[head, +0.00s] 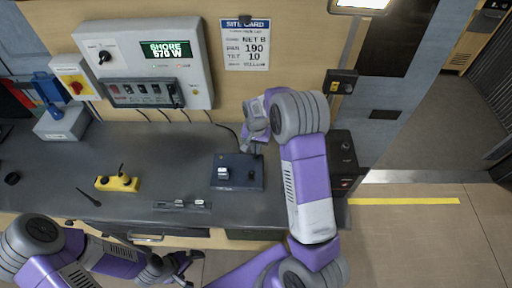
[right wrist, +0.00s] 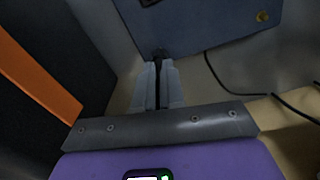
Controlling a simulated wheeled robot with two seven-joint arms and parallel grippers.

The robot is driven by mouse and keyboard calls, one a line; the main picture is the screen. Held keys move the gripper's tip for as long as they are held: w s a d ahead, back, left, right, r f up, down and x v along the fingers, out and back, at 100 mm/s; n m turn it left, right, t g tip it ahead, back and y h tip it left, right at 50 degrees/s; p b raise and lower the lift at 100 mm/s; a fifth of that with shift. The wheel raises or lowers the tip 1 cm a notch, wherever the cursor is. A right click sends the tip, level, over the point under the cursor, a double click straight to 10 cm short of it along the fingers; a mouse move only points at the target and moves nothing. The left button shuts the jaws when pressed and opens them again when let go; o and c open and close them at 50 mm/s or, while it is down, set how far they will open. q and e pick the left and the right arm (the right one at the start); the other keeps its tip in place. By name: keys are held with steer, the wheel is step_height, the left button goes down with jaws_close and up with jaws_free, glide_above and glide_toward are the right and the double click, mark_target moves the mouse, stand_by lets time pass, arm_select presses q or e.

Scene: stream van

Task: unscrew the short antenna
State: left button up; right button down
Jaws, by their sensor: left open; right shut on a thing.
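My right gripper (right wrist: 159,84) is shut on a thin black piece (right wrist: 158,56), which I take to be the short antenna, at the edge of a dark blue box (right wrist: 212,38). A brass fitting (right wrist: 263,16) on that box stands free of the fingers. In the head view the box (head: 228,184) sits on the desk, and my right gripper (head: 254,150) points down at its back right; the hand hides most of the antenna there. My left gripper (head: 180,268) is open and empty, low in front of the desk edge.
A yellow block (head: 104,184) with dark upright pieces stands on the desk (head: 150,160), left of the box. A thin black stick (head: 88,199) and a small tray (head: 182,206) lie nearer the front. A switch panel (head: 150,62) hangs behind; cables run below it.

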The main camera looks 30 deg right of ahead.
steer(key=shift+r+p, duration=0.5)
steer(key=shift+r, duration=0.25)
steer(key=shift+r+p, duration=1)
steer(key=shift+r, duration=0.4)
